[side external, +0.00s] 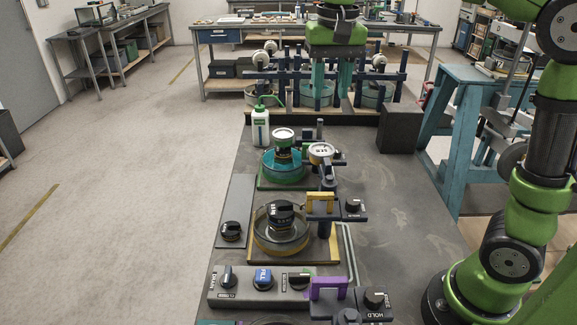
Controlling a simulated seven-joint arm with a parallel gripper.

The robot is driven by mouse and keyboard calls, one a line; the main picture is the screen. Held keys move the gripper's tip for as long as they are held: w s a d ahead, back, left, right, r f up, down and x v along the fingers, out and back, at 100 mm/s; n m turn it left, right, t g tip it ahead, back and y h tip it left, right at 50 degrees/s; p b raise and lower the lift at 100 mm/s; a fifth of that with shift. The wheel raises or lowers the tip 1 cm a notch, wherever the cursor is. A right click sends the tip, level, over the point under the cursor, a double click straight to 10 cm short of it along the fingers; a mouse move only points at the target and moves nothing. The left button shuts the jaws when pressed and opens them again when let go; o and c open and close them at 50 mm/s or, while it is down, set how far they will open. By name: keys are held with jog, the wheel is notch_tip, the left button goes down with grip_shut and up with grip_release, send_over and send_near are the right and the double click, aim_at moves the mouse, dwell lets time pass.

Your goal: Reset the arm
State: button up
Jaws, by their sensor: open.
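My green and black arm (510,262) rises from its base at the right and passes out of the top of the view. Its green wrist (336,32) comes down at top centre, in front of the back row of equipment. My gripper (338,88) is below the wrist, open, with two teal uprights seen there; its fingertips are hard to make out against the frame behind. I see nothing held in it. The gripper is far back from the front dials and apart from them.
The grey bench (395,235) carries a control strip with a blue knob (263,279), a purple bracket (328,287), a yellow-based dial station (281,230), a teal dial station (283,165), a white bottle (260,127) and a dark block (399,128).

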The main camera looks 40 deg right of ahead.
jog(key=s+a+f+n+t+y, duration=0.2)
jog(key=s+f+t, duration=0.4)
jog(key=s, duration=0.7)
notch_tip(320, 180, down, 3)
jog(key=shift+a+r+n+t, duration=0.15)
jog(key=shift+n+t, duration=0.15)
jog(key=shift+n, duration=0.4)
